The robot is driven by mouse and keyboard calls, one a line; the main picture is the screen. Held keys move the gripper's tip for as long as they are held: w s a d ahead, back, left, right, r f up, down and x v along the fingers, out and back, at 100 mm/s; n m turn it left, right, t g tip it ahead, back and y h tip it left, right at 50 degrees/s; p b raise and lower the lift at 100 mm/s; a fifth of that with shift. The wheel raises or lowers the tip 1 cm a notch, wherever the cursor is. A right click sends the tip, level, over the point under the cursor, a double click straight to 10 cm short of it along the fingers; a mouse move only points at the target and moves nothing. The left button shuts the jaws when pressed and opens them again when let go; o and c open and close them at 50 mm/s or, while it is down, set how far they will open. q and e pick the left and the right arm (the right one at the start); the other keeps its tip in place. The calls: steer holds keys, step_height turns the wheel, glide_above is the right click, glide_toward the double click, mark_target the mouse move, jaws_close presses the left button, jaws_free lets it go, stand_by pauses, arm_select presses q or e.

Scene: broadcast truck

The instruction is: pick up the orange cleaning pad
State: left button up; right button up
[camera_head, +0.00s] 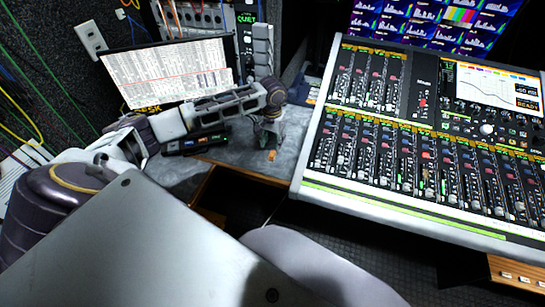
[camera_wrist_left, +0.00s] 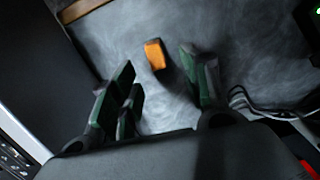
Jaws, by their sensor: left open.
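The orange cleaning pad (camera_wrist_left: 154,54) lies on the grey desk top, seen in the left wrist view ahead of my fingers. It has a dark side edge. In the head view it shows as a small orange spot (camera_head: 271,155) near the desk's front edge. My left gripper (camera_wrist_left: 160,88) is open and empty, its dark green-tinted fingers apart with the pad beyond and between them. In the head view the left gripper (camera_head: 268,138) points down over the desk just by the pad. My right gripper is not in view.
The grey desk (camera_head: 292,135) has a wooden front edge. A mixing console (camera_head: 400,160) stands close on the right. A monitor (camera_head: 168,72) and a dark device (camera_head: 195,141) are at the left. In the left wrist view, cables (camera_wrist_left: 265,105) lie right of the fingers.

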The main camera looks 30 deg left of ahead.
mark_target(273, 152)
arm_select(q)
steer(key=shift+f, duration=0.6)
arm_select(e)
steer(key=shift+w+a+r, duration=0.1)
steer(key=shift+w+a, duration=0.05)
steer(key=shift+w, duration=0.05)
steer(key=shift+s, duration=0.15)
arm_select(q)
steer(key=shift+d+f, duration=0.1)
steer(key=shift+f, duration=0.55)
steer(key=f, duration=0.2)
steer(key=shift+s+d+f+b, duration=0.1)
steer(key=shift+d+f+b, duration=0.1)
steer(key=shift+f+b, duration=0.2)
steer(key=shift+f, duration=0.55)
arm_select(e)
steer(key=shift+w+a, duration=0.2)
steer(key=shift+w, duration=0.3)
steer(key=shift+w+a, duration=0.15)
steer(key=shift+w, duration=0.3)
arm_select(q)
steer(key=shift+c, duration=0.3)
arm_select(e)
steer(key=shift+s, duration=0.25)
